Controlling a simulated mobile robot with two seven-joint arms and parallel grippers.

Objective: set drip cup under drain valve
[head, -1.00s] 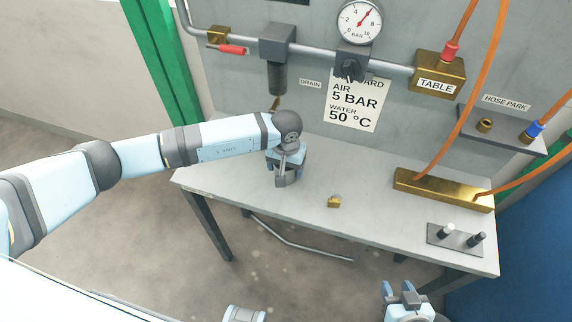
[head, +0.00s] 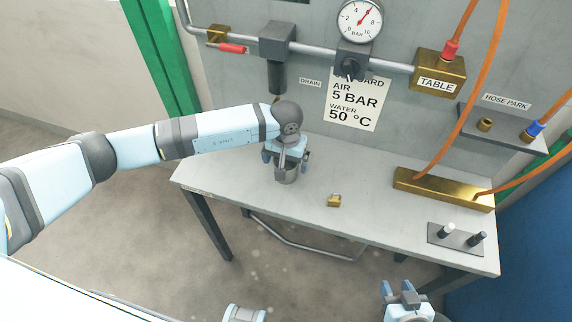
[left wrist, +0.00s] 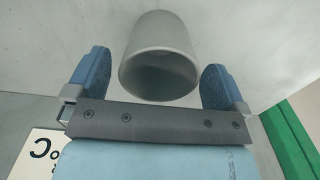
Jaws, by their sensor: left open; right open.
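The drip cup, a grey cylinder (head: 287,175), stands on the table below and in front of the drain valve (head: 277,76), a dark downward pipe beside the DRAIN label. My left gripper (head: 286,157) is open at the cup, a finger on each side, and partly hides it. In the left wrist view the cup (left wrist: 160,40) lies between the two blue fingers (left wrist: 157,75), with visible gaps on both sides. The spot straight below the drain pipe is partly hidden by my left wrist. My right gripper (head: 405,290) is open and empty in front of the table.
The grey table (head: 240,180) is mostly clear around the cup. A small brass padlock-like block (head: 334,200) lies to its right. A brass bar (head: 440,190) with orange hoses and a small plate with two pegs (head: 456,236) are further right. A red-handled valve (head: 233,48) is above left.

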